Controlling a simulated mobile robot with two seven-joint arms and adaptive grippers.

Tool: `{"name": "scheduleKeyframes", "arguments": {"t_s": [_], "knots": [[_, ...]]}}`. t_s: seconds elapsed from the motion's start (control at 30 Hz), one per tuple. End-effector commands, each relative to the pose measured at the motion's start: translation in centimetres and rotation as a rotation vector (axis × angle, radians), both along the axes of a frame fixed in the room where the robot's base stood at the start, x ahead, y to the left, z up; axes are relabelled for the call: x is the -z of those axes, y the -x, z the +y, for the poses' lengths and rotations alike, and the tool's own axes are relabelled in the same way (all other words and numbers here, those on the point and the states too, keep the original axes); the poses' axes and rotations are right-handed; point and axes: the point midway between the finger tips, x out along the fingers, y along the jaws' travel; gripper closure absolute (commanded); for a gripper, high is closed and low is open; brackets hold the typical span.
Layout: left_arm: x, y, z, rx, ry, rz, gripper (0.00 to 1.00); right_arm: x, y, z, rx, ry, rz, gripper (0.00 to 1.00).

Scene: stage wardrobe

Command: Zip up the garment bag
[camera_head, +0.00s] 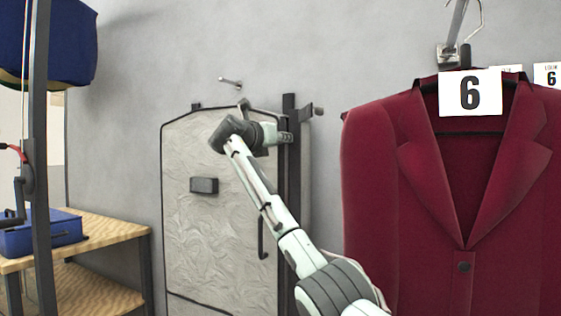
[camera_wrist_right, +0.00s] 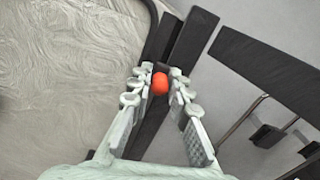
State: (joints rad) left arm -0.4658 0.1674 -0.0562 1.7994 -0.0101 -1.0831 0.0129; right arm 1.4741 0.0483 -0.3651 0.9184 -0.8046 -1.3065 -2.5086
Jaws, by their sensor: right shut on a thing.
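The garment bag (camera_head: 215,245), pale grey with a swirled pattern and dark edging, hangs upright against the wall left of centre. Its pale surface also fills the left of the right wrist view (camera_wrist_right: 55,80). My right gripper (camera_head: 286,137) is at the bag's upper right edge, by a dark vertical strip. In the right wrist view, its two fingers (camera_wrist_right: 159,80) are shut on a small orange-red zip pull (camera_wrist_right: 159,84), which lies in front of the dark strip. The pull is hidden in the head view. My left gripper is not in view.
A maroon jacket (camera_head: 385,220) with a tag "6" (camera_head: 470,93) hangs close on the right. A wooden shelf unit (camera_head: 115,232) with a blue case (camera_head: 45,236) stands at the left, behind a dark post (camera_head: 38,120). A wall hook (camera_head: 230,82) is above the bag.

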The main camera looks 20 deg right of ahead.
Motion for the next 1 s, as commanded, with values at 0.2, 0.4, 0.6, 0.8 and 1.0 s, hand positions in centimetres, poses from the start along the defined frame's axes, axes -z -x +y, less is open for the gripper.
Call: {"name": "scheduleKeyframes", "arguments": {"t_s": [0.2, 0.4, 0.6, 0.8, 1.0], "knots": [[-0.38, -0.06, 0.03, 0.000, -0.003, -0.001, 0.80, -0.93, 0.14, 0.03, -0.002, 0.008, 0.000, 1.00], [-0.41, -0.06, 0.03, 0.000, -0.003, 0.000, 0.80, -1.08, 0.15, 0.03, -0.003, 0.008, -0.003, 1.00], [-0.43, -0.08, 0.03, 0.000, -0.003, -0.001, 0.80, -1.04, 0.15, 0.02, -0.003, 0.006, -0.003, 0.67], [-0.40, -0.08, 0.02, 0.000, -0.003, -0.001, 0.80, -0.83, 0.11, 0.02, -0.003, 0.004, -0.001, 0.63], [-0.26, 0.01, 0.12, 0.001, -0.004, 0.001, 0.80, -0.77, 0.42, 0.45, -0.002, 0.003, -0.001, 0.63]]}}
